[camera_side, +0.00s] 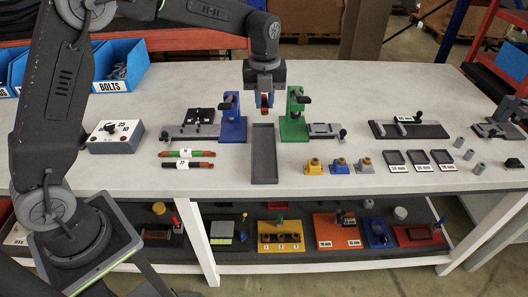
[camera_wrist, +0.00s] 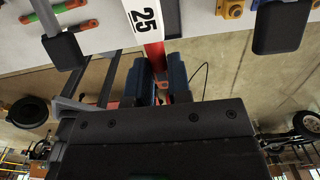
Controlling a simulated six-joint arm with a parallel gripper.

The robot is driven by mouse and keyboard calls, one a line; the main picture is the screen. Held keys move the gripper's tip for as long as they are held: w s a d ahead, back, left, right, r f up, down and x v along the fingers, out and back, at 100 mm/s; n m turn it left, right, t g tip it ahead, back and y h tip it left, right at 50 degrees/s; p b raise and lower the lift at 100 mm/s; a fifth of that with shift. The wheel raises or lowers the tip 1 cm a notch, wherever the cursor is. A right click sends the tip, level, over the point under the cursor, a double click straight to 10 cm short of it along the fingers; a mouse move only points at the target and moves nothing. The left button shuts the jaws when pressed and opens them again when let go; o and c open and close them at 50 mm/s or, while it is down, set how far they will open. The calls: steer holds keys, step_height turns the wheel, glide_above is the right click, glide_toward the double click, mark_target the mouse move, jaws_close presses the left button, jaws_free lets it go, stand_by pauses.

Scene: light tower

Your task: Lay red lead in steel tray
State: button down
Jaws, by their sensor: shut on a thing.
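My gripper (camera_side: 265,101) is above the far end of the steel tray (camera_side: 264,163) in the side view. It is shut on a red lead, whose end (camera_side: 265,99) shows between the jaws. In the wrist view the red lead (camera_wrist: 155,56) runs up from between the blue-faced fingers (camera_wrist: 158,80), with a white label marked 25. The lead appears above the tray, not lying in it. The long, dark grey tray looks empty. Part of its floor (camera_wrist: 168,14) shows beside the label in the wrist view.
A blue stand (camera_side: 232,127) and a green stand (camera_side: 294,128) flank the tray's far end closely. Two labelled green, red and dark leads (camera_side: 187,160) lie to the left. Yellow, blue and grey small blocks (camera_side: 339,167) stand to the right. A switch box (camera_side: 115,137) is further left.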

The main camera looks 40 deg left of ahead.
mark_target(264, 161)
step_height(264, 161, down, 18)
steer(key=shift+f, duration=0.2)
stand_by(0.4)
steer(key=shift+f, duration=0.15)
steer(key=c, duration=1.1)
jaws_free()
steer(key=shift+o, duration=0.2)
